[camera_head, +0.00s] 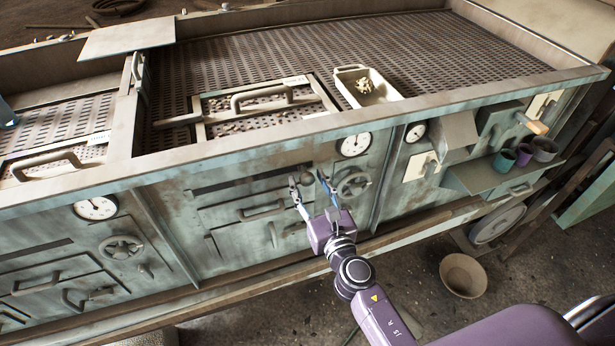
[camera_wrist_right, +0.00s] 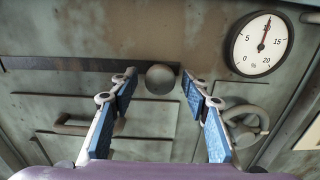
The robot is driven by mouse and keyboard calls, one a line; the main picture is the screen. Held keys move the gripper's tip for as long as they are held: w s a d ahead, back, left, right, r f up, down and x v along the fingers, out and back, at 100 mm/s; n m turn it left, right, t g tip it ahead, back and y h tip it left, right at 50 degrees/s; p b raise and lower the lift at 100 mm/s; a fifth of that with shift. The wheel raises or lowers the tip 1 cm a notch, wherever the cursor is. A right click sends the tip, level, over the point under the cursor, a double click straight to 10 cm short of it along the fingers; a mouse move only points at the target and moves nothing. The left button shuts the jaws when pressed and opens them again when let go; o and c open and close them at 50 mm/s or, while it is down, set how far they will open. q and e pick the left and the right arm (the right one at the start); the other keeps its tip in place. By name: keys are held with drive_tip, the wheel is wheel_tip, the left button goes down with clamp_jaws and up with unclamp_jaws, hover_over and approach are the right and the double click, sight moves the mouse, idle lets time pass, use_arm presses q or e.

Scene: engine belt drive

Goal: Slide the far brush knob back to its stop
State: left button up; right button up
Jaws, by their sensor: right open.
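A round grey knob (camera_wrist_right: 161,79) sits at the right end of a long dark horizontal slot (camera_wrist_right: 75,64) in the metal front panel. In the head view the knob (camera_head: 307,178) shows small, near the handwheel. My right gripper (camera_head: 308,184) is open in front of the panel, with its blue-padded fingers one on each side of the knob. In the wrist view the knob lies between and just beyond the fingertips, with a visible gap on both sides. I cannot tell how far the tips are from the panel. My left gripper is not in view.
A dial gauge (camera_wrist_right: 257,46) and a handwheel (camera_head: 353,186) are close to the right of the knob. A bar handle (camera_head: 262,211) is below left. A ledge (camera_head: 430,220) runs along the panel's foot. A scoop tray (camera_head: 366,88) rests on the perforated deck above.

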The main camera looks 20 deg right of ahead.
drive_tip(key=shift+w, duration=0.65)
clamp_jaws()
